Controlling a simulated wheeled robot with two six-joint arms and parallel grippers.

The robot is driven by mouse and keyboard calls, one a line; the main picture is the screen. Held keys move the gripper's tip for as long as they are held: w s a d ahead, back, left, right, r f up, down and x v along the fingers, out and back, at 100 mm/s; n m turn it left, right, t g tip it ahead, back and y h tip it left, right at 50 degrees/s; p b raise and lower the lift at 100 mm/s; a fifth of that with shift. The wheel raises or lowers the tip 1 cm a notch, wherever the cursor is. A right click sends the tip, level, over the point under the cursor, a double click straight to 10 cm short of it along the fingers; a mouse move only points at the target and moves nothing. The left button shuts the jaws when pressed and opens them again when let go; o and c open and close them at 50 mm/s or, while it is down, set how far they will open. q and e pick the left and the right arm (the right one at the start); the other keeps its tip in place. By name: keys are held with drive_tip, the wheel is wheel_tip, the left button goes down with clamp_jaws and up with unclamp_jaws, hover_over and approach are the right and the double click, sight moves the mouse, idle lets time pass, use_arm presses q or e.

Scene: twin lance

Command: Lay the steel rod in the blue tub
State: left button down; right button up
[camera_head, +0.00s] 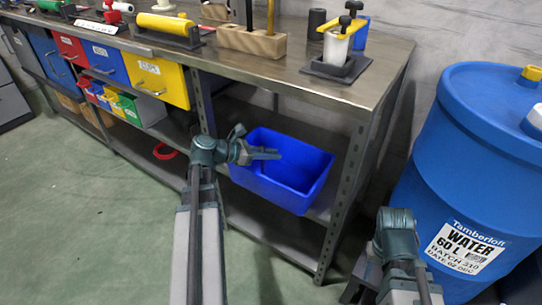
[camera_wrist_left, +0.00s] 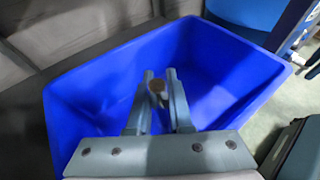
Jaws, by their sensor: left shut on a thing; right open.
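The blue tub (camera_head: 308,166) sits on the shelf under the workbench, its open top facing up. It fills much of the left wrist view (camera_wrist_left: 95,100). My left gripper (camera_head: 272,153) is over the tub's opening.
A steel bench leg (camera_head: 345,200) stands just right of the tub. A large blue water barrel (camera_head: 455,160) stands at the right. Coloured drawers (camera_head: 158,78) and small bins (camera_head: 122,105) are to the left. Green floor (camera_head: 90,220) is clear at the left.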

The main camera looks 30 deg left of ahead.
use_arm(q)
drive_tip(key=shift+f, duration=0.1)
drive_tip(key=c, duration=1.3)
unclamp_jaws()
drive_tip(key=shift+f, duration=0.1)
drive_tip(key=o, duration=0.5)
drive_tip(key=p+v, duration=0.2)
drive_tip(key=v, duration=0.4)
drive_tip(key=p+v, duration=0.2)
drive_tip(key=v, duration=0.4)
drive_tip(key=shift+r+p, duration=0.3)
